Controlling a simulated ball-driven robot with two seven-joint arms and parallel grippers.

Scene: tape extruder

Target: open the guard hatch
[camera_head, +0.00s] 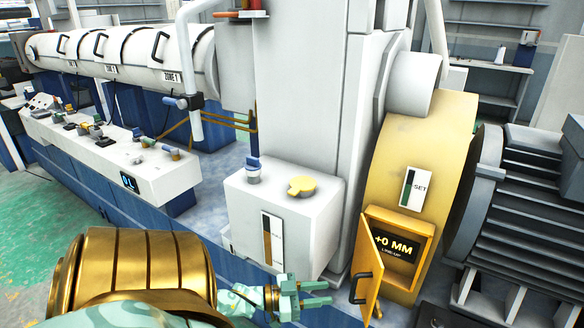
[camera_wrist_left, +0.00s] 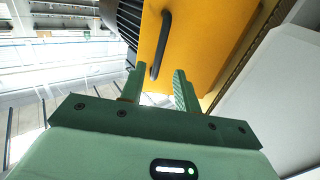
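The guard hatch (camera_head: 366,272) is a small yellow door on the yellow guard housing at the right of the head view. It stands swung out, and the recess behind it shows a black "+0 MM LINE-UP" plate (camera_head: 394,246). Its dark bar handle (camera_head: 357,289) faces left. My left gripper (camera_head: 322,292) is left of the door, with its fingers apart and pointing at it. In the left wrist view, the hatch (camera_wrist_left: 205,35) and its handle (camera_wrist_left: 165,40) are ahead of the open fingers (camera_wrist_left: 158,78). The handle's lower end shows between them; contact cannot be told.
A white box (camera_head: 265,205) with a yellow knob (camera_head: 301,186) stands left of the housing, close to my left gripper. A dark ribbed motor (camera_head: 520,195) is at the right. A long control console (camera_head: 120,160) runs along the left.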

